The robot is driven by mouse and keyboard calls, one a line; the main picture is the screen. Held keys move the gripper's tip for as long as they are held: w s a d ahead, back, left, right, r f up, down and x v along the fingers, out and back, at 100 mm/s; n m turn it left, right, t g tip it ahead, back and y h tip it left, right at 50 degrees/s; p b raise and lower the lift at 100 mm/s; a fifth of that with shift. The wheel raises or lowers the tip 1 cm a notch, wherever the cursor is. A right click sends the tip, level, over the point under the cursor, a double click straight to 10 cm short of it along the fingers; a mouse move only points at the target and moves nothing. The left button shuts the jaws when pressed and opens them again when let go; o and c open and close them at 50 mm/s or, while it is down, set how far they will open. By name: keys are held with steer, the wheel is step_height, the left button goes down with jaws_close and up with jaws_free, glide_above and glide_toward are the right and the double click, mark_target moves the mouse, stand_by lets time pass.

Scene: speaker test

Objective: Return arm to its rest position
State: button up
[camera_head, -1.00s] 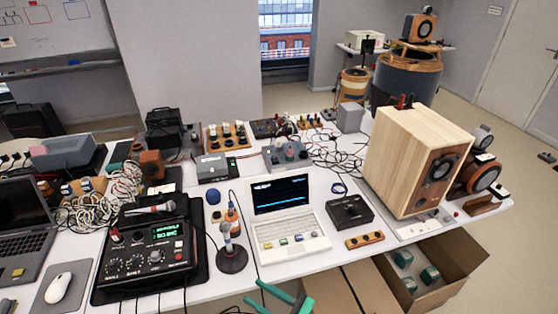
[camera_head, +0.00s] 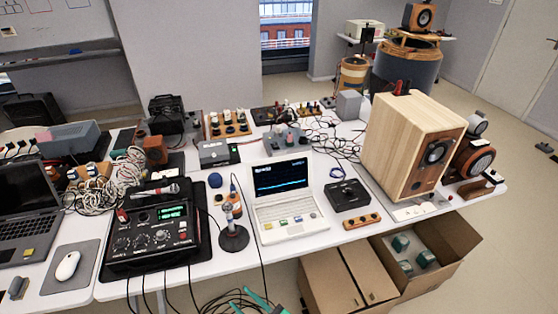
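Green parts, which look like the fingertips of my gripper (camera_head: 263,302), show at the bottom edge of the head view. They are in front of the table's front edge, left of the cardboard box. Most of the gripper and the rest of my arm are cut off by the frame. I cannot tell whether the fingers are open or shut. Nothing held can be made out.
A white table (camera_head: 225,262) is crowded with a black mixer unit (camera_head: 150,240), a microphone on a stand (camera_head: 232,238), a small white laptop (camera_head: 285,205) and a wooden speaker (camera_head: 412,150). An open cardboard box (camera_head: 455,268) holds green items at the lower right. Cables hang over the front edge.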

steer(key=s+f+n+h, duration=0.3)
steer(key=s+f+h, duration=0.35)
steer(key=s, duration=0.25)
steer(key=s+d+n+h, duration=0.4)
steer(key=s+n, duration=0.1)
steer(key=s, duration=0.3)
steer(key=s+d+r+n+t+h, duration=0.1)
steer(key=s+d+r+n+t, duration=0.1)
steer(key=s+r+n, duration=0.3)
steer(key=s+d+r+n+t, duration=0.2)
steer(key=s+d+r+n, duration=0.2)
steer(key=r+n, duration=0.6)
step_height(320, 180, up, 3)
steer(key=shift+s+d+r+n+h, duration=0.1)
steer(key=shift+s+d+n+h, duration=0.25)
steer(key=shift+s, duration=0.3)
